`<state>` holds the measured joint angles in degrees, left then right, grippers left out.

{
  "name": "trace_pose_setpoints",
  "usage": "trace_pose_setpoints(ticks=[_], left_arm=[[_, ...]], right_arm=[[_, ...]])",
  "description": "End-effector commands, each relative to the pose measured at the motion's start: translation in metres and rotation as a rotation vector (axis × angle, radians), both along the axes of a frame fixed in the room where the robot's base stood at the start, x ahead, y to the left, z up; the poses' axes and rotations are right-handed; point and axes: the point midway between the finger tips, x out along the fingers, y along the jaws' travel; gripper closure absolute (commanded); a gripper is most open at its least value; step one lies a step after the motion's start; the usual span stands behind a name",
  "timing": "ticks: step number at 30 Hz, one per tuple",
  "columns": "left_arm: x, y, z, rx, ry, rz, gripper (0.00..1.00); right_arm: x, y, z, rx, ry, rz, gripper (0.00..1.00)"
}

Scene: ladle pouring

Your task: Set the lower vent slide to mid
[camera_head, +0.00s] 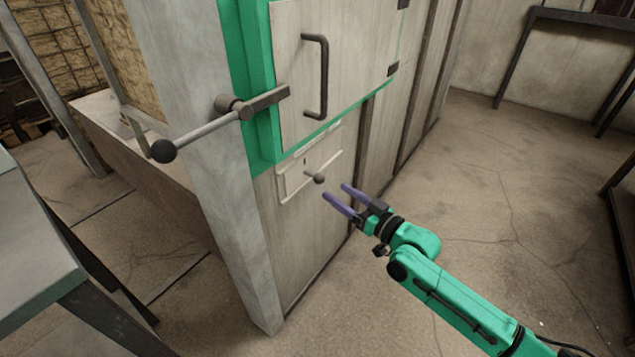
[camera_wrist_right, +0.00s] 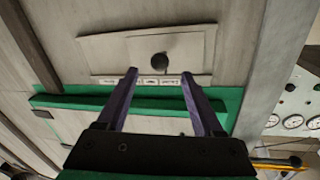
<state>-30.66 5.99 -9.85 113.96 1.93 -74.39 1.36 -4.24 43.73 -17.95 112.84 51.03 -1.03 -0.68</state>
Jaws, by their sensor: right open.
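The lower vent slide (camera_head: 309,176) is a pale plate in a frame low on the cabinet front, below the green-edged door. Its dark round knob (camera_head: 319,179) sticks out on a short stem. In the right wrist view the vent slide (camera_wrist_right: 113,52) lies ahead of the fingers, with the knob (camera_wrist_right: 159,59) between and beyond the fingertips. My right gripper (camera_head: 337,192) has two purple fingers, open and empty, just right of the knob and apart from it. It also shows in the right wrist view (camera_wrist_right: 159,73). My left gripper is not in view.
Above the slide is a door (camera_head: 345,60) with a dark handle (camera_head: 321,75). A lever with a black ball (camera_head: 163,151) sticks out at the left. A table (camera_head: 30,240) stands at the left edge. The floor (camera_head: 480,180) at the right is clear.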

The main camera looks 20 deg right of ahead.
Motion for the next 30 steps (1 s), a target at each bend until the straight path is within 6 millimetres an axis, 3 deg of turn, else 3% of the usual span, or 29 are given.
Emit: trace_pose_setpoints(ticks=[3,9,19,20,24,25,30], left_arm=[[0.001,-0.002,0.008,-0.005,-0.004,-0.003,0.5],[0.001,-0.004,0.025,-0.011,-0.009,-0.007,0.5],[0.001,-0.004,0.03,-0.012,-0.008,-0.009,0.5],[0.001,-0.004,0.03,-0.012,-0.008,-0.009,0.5],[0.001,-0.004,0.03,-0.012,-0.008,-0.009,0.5],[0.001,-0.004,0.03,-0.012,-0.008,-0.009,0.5],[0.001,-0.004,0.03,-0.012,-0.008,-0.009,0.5]], right_arm=[[0.028,0.015,0.0,0.005,-0.005,-0.001,0.31],[0.063,0.033,-0.001,0.002,-0.001,-0.002,0.31],[0.071,0.038,-0.001,-0.002,0.001,-0.001,0.31],[0.071,0.038,-0.001,-0.002,0.001,-0.001,0.39],[0.07,0.038,-0.001,-0.002,0.001,-0.001,0.93],[0.07,0.038,-0.001,-0.002,0.001,-0.001,1.0],[0.07,0.038,-0.001,-0.001,0.001,-0.001,1.0]])
